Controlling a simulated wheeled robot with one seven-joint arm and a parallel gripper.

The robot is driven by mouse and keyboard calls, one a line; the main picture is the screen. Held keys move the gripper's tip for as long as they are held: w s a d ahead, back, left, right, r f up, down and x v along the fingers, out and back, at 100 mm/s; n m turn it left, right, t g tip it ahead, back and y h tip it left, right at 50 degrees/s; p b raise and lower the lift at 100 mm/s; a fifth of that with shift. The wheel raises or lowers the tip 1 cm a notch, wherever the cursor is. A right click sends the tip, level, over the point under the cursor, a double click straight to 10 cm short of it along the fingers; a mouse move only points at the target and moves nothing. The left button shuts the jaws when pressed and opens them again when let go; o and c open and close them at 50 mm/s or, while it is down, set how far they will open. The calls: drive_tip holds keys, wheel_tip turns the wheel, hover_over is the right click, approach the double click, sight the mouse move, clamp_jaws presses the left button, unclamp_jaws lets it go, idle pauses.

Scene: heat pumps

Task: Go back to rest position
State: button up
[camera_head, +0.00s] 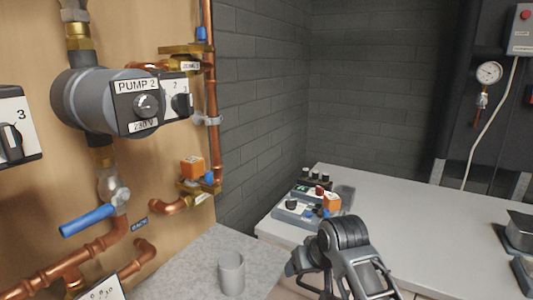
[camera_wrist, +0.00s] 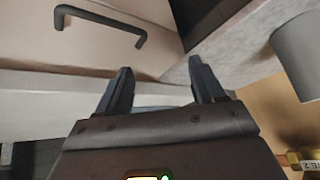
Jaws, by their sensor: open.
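My gripper shows in the wrist view (camera_wrist: 160,90) with its two dark fingers apart and nothing between them. In the head view my arm's end (camera_head: 340,255) is at the bottom right of centre, in front of the grey table (camera_head: 440,225). The fingertips are hard to make out there.
A grey cup (camera_head: 231,272) stands on the speckled counter (camera_head: 190,262) left of my arm. Pump 2 (camera_head: 120,100), copper pipes (camera_head: 209,90) and a blue-handled valve (camera_head: 88,220) are on the wooden wall. A control box (camera_head: 298,208) sits on the table behind my arm.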

drive_tip(key=s+d+f+m+t, duration=0.1)
drive_tip(key=s+f, duration=0.3)
drive_tip(key=s, duration=0.5)
drive_tip(key=s+d+f+m+t, duration=0.15)
drive_tip(key=s+f, duration=0.25)
drive_tip(key=s, duration=0.5)
drive_tip(key=s+d+f+t, duration=0.2)
drive_tip(key=s+f, duration=0.2)
drive_tip(key=s, duration=0.6)
drive_tip(key=s+d+r+t+h, duration=0.1)
drive_tip(key=s+d+r, duration=0.15)
drive_tip(key=s, duration=0.45)
drive_tip(key=s+d+r+t+h, duration=0.1)
drive_tip(key=s+d+r, duration=0.15)
drive_tip(key=s, duration=0.45)
drive_tip(key=s+d+r+t, duration=0.2)
drive_tip(key=s+r, duration=0.9)
drive_tip(key=r, duration=0.3)
drive_tip(key=shift+d, duration=0.4)
